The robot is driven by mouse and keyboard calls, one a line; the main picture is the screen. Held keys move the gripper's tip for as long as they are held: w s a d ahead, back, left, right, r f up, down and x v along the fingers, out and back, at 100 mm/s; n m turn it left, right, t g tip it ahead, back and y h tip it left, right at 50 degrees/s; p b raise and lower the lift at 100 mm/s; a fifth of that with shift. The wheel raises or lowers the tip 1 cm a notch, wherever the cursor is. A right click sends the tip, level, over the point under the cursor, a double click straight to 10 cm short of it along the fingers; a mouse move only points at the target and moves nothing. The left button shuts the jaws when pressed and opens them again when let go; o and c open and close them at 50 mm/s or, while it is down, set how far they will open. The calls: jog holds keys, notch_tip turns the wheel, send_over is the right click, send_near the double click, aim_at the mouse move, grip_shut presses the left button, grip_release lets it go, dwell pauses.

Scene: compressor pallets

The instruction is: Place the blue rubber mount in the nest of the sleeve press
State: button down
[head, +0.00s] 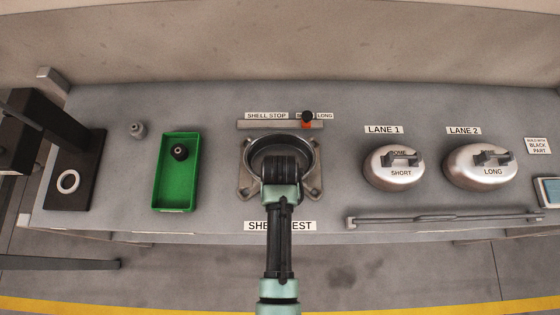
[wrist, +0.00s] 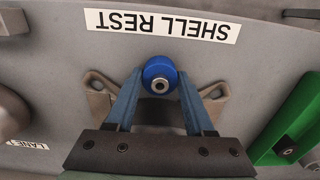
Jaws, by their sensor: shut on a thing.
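The blue rubber mount (wrist: 157,68) shows in the wrist view, a round blue piece with a metal stud at its centre. My gripper (wrist: 160,82) is shut on it, one blue finger on each side. In the head view my gripper (head: 280,172) is over the shell rest, and my arm hides the mount. The dark machine at the far left, which looks like the sleeve press (head: 45,120), has a white ring (head: 68,181) on its base, apparently the nest. The ring looks empty and is well left of my gripper.
The round metal shell rest (head: 310,180) is under my gripper. A green tray (head: 166,192) holding a black part (head: 180,152) and a small grey part (head: 138,130) lie between it and the press. Two metal shells (head: 385,178) (head: 468,178) and a long rod (head: 440,218) are at right.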

jog(key=shift+f, duration=0.2)
jog(key=shift+c, duration=1.4)
grip_release()
jog(key=shift+r, duration=0.1)
